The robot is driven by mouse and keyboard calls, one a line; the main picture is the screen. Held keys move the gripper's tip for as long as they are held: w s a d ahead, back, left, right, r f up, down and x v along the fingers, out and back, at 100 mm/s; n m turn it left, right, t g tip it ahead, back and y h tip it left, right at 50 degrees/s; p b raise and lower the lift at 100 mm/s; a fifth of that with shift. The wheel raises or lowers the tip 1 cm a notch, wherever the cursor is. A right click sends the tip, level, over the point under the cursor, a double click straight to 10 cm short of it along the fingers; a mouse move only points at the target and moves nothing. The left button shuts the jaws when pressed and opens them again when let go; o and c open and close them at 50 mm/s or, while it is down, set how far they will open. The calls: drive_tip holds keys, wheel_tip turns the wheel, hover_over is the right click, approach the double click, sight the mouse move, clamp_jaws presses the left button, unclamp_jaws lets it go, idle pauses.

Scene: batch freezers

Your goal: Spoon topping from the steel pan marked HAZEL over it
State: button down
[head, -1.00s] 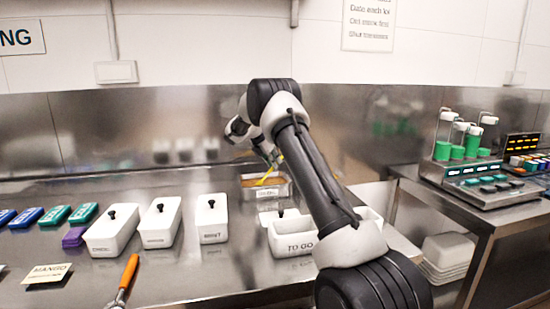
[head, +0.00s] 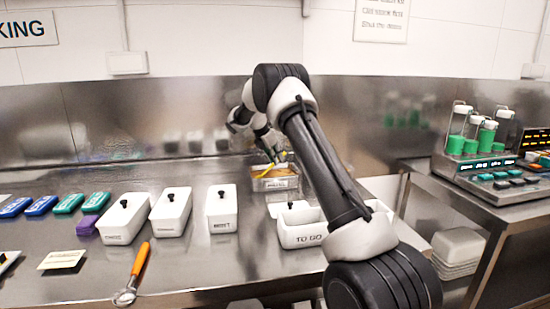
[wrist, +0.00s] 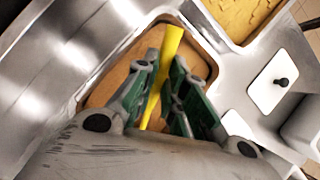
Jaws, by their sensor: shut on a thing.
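The steel pan (head: 290,183) stands at the back of the counter with a label on its front, too small to read. It holds brown topping, which fills much of the wrist view (wrist: 108,82). My gripper (head: 274,158) is over the pan, fingers pointing down. In the wrist view my gripper (wrist: 162,88) is shut on a yellow spoon handle (wrist: 172,45). The spoon's bowl end is hidden, so I cannot tell whether it carries topping. A white tub marked TO GO (head: 302,238) stands in front of the pan, partly behind my arm.
Several white lidded tubs (head: 170,212) stand left of the TO GO tub. An orange-handled scoop (head: 139,262) lies near the front edge. A white lid with a black knob (wrist: 273,88) and a container of yellow contents (wrist: 240,12) show beside the pan. A scale-like machine (head: 490,168) stands right.

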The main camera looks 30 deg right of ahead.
drive_tip(key=shift+a+r, duration=0.15)
drive_tip(key=shift+r, duration=0.4)
drive_tip(key=shift+w+d+r, duration=0.1)
drive_tip(key=shift+d+r, duration=0.15)
drive_tip(key=shift+r, duration=0.35)
drive_tip(key=shift+w+d+r, duration=0.1)
drive_tip(key=shift+d+r, duration=0.1)
drive_tip(key=shift+r, duration=0.35)
drive_tip(key=shift+d+r, duration=0.25)
drive_tip(key=shift+r, duration=0.35)
drive_tip(key=shift+w+d+r+y, duration=0.1)
drive_tip(key=shift+w+d+y, duration=0.1)
drive_tip(key=shift+d+y, duration=0.5)
drive_tip(key=shift+w+d+r+g+y, duration=0.1)
drive_tip(key=shift+w+d+g+y, duration=0.1)
drive_tip(key=shift+d+y, duration=0.3)
drive_tip(key=shift+w+d+g+y, duration=0.1)
drive_tip(key=shift+d+g+y, duration=0.1)
drive_tip(key=shift+d+y, duration=0.45)
drive_tip(key=shift+y, duration=0.05)
drive_tip(key=shift+a+r, duration=0.2)
drive_tip(key=shift+r, duration=0.1)
drive_tip(key=shift+w+a+r, duration=0.1)
drive_tip(key=shift+a+r, duration=0.1)
drive_tip(key=shift+r, duration=0.95)
